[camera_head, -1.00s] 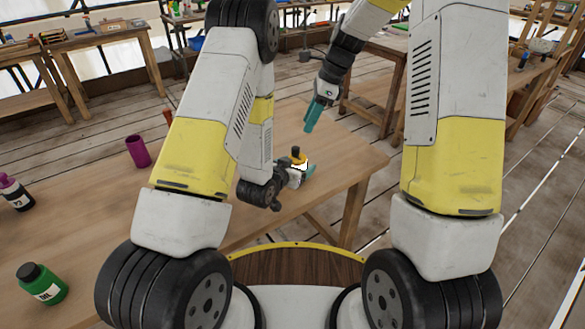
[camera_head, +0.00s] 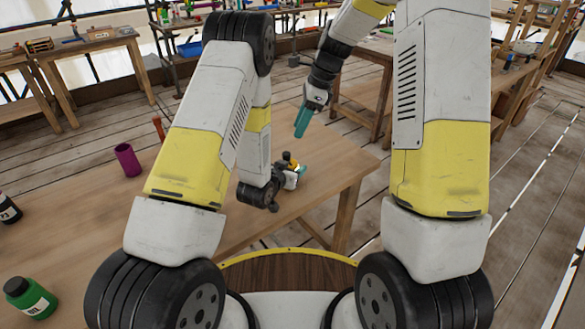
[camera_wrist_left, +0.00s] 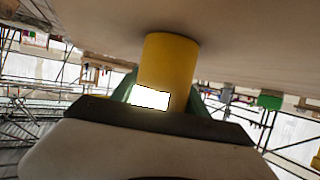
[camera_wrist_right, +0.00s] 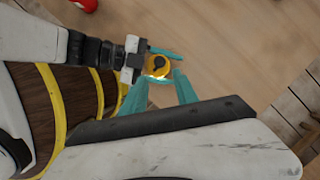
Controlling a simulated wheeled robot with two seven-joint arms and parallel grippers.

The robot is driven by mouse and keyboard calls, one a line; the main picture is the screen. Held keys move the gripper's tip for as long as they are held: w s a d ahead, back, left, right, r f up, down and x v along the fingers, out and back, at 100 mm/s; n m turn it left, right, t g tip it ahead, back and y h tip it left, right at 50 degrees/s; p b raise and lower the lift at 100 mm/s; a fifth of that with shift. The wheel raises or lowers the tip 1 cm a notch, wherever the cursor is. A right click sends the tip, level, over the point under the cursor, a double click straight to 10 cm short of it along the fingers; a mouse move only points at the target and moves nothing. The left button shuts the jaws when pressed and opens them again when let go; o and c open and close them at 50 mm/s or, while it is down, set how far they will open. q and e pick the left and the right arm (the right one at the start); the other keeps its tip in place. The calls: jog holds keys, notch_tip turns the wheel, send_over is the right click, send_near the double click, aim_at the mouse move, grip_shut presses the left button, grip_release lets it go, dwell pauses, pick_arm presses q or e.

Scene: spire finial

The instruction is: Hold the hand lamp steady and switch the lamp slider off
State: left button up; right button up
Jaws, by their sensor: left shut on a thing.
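The hand lamp (camera_head: 293,164) is a small yellow cylinder with a dark top, near the table's right end. My left gripper (camera_head: 298,171) is shut around it. In the left wrist view the yellow lamp body (camera_wrist_left: 168,60) is between the fingers, with a bright white lit patch (camera_wrist_left: 150,97). In the right wrist view the lamp's round yellow top (camera_wrist_right: 157,66) carries a dark piece, seemingly the slider; its position is unclear. My right gripper (camera_head: 301,123) is open and empty above the lamp, its teal fingers (camera_wrist_right: 160,80) pointing towards it without visible contact.
The wooden table (camera_head: 325,165) is clear around the lamp. A purple cup (camera_head: 127,160), a green bottle (camera_head: 30,298) and a dark bottle (camera_head: 8,209) stand farther left. Other workbenches (camera_head: 85,50) are in the background.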

jog(key=shift+w+f+n, duration=0.15)
jog(key=shift+f+n, duration=0.15)
grip_shut()
jog(key=w+d+f+n+g+y, duration=0.1)
jog(key=w+f+n+g+y, duration=0.3)
jog(key=f+n+y, duration=0.5)
jog(key=w+d+f+n+t+y, duration=0.1)
jog(key=w+d+n+y, duration=0.3)
jog(key=d+n, duration=0.4)
jog(key=shift+f+n+t+y, duration=0.3)
jog(key=shift+n+t+y, duration=0.1)
jog(key=shift+n, duration=0.6)
jog(key=shift+d, duration=0.1)
